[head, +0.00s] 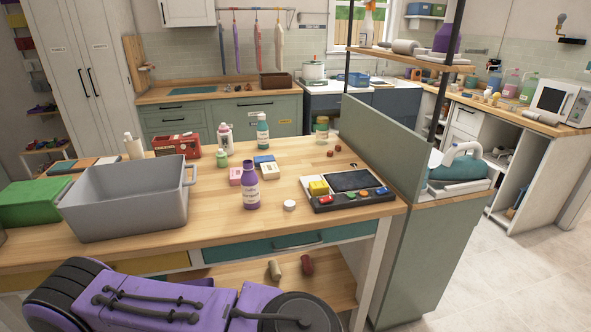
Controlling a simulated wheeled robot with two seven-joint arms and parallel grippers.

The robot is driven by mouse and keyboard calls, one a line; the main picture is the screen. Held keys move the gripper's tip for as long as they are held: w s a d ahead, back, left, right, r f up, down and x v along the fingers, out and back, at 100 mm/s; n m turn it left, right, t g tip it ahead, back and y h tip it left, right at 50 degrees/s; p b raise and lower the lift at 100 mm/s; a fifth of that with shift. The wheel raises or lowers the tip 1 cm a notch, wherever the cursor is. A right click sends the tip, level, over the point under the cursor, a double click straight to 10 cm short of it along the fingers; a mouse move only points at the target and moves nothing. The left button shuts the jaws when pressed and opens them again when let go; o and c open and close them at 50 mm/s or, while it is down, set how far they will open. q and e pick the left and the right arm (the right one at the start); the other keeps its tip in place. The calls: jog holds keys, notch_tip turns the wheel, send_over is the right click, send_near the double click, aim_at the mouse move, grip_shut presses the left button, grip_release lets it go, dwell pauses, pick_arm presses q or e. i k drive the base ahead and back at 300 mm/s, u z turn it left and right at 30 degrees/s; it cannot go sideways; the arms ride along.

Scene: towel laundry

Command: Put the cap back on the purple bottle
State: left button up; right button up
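The purple bottle (251,193) stands upright on the wooden worktop, near its front edge. It has a pale label, and no cap shows on its neck. A small round white cap (289,205) lies on the worktop just right of the bottle, apart from it. Neither of my grippers is in view, so I cannot see whether they are open or shut.
A grey bin (130,205) stands on the left of the worktop (220,228). A black device with coloured buttons (348,187) lies right of the cap. Small boxes (270,172) and several bottles stand behind. A green panel (385,147) bounds the right side.

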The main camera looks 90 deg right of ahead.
aim_at(249, 182)
jog(key=z, duration=2.95)
jog(key=i, duration=0.15)
